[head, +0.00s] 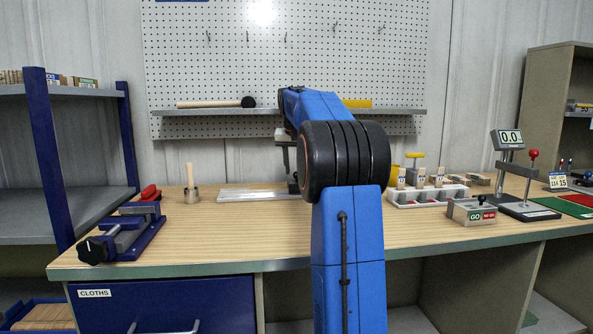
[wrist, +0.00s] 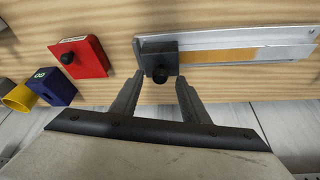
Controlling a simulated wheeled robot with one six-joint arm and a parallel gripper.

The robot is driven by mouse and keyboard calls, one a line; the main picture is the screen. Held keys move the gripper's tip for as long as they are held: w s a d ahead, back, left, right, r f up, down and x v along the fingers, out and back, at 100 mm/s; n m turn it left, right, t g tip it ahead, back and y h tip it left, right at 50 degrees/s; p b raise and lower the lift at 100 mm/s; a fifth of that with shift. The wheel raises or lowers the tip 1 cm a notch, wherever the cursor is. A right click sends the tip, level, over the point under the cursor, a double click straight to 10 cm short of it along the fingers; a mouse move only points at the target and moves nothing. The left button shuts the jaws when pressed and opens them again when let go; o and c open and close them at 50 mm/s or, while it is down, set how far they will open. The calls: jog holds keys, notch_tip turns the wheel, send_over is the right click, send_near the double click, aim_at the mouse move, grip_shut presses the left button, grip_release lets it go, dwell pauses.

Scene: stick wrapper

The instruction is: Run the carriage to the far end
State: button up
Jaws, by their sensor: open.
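The carriage is a small dark block with a round black knob (wrist: 160,74). It sits at the left end of a silver rail (wrist: 250,42) in the wrist view; a tan strip runs along the rail. In the head view the rail (head: 250,195) lies flat on the bench, with the dark carriage (head: 293,184) at its right end, partly hidden by my arm. My gripper (wrist: 158,88) is open and empty, its two fingers either side of the knob's line in the wrist view. In the head view my gripper (head: 284,170) hangs above the carriage. I cannot tell whether the fingers touch it.
A red block with a black knob (wrist: 83,58), a blue block (wrist: 52,87) and a yellow piece (wrist: 18,98) lie left in the wrist view. A compartmented tray (head: 428,194) stands right.

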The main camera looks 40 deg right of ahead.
jog(key=v, duration=1.6)
jog(key=shift+r, duration=0.2)
jog(key=shift+s, duration=0.2)
